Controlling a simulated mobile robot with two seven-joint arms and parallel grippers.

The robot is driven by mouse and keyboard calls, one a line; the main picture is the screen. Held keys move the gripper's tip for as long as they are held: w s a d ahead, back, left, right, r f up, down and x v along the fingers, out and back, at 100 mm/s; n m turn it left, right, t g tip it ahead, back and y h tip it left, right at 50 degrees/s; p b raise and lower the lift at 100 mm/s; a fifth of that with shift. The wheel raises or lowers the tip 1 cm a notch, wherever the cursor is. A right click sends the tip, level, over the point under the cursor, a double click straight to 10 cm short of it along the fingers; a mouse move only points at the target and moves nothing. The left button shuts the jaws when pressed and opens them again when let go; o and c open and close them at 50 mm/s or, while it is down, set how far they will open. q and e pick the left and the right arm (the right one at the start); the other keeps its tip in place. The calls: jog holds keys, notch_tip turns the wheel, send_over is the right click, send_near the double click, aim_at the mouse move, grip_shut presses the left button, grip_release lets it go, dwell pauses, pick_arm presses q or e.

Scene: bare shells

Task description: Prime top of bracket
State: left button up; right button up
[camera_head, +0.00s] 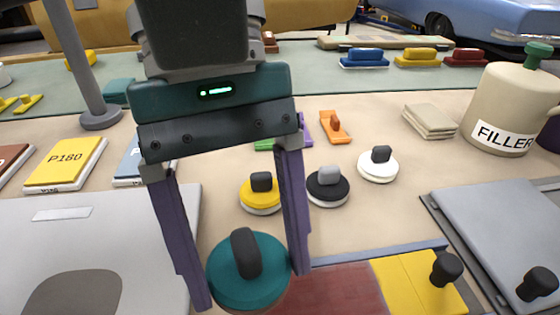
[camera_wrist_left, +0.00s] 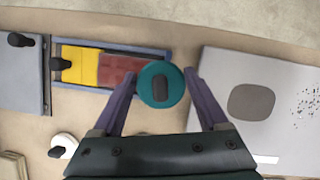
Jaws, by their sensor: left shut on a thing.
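My left gripper (camera_head: 252,292) has its two purple fingers closed on the sides of a teal round pad (camera_head: 220,287) with a dark upright handle. The pad shows between the fingertips in the left wrist view (camera_wrist_left: 146,92). It is over or beside the near end of a shallow blue-edged tray (camera_head: 380,252) with a red-brown floor and a yellow part; I cannot tell whether it touches. A pale grey panel (camera_head: 150,225) with a dark grey patch lies left of the pad. I cannot tell which piece is the bracket. My right gripper is not in view.
Yellow (camera_head: 248,204), black (camera_head: 328,200) and white (camera_head: 378,172) round pads stand beyond the gripper. A grey panel (camera_head: 490,225) with a black knob is at right. A FILLER can (camera_head: 500,85) and a P180 pack (camera_head: 65,162) stand farther back.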

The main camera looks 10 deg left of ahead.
pick_arm(q)
jog(key=shift+r+p, duration=0.5)
jog(key=shift+r, duration=0.9)
